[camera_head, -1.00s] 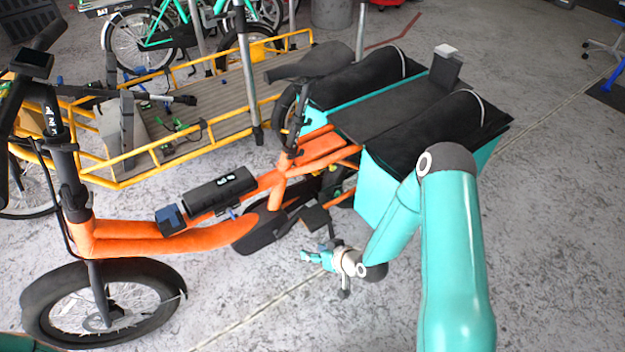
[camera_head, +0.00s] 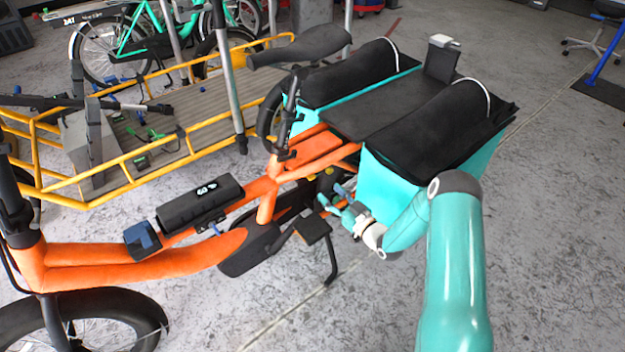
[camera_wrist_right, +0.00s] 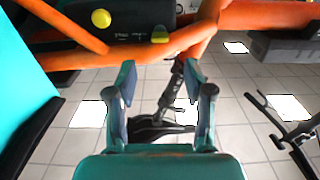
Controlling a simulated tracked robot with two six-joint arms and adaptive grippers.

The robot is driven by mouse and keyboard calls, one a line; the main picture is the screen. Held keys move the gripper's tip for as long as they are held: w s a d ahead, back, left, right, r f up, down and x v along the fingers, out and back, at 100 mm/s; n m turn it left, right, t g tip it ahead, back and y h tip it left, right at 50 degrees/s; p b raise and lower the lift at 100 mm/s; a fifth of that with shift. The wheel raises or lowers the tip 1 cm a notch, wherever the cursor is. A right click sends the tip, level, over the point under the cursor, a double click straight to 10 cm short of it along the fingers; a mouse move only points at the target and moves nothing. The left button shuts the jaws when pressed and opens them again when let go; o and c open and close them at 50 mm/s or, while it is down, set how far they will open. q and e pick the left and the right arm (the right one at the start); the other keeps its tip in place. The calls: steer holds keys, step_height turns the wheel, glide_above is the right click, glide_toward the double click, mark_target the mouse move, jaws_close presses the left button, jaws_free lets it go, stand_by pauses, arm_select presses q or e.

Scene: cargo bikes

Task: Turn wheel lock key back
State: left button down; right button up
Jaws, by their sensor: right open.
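The orange cargo bike (camera_head: 265,205) stands across the head view. I cannot tell for certain which is the wheel lock key. Small yellow bits show behind the gripper in the head view. My left gripper is out of view.
A black pedal and crank (camera_head: 312,230) hang just left of my right gripper. The teal pannier's black cover (camera_head: 435,130) is close to my right arm. A yellow-railed cargo bike (camera_head: 110,175) stands behind. The floor at the lower right is clear.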

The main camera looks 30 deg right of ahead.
mark_target(313, 178)
steer(key=w, duration=0.6)
steer(key=w+b, duration=0.1)
steer(key=w, duration=0.2)
steer(key=shift+w+a, duration=0.1)
steer(key=shift+a, duration=0.25)
jaws_close()
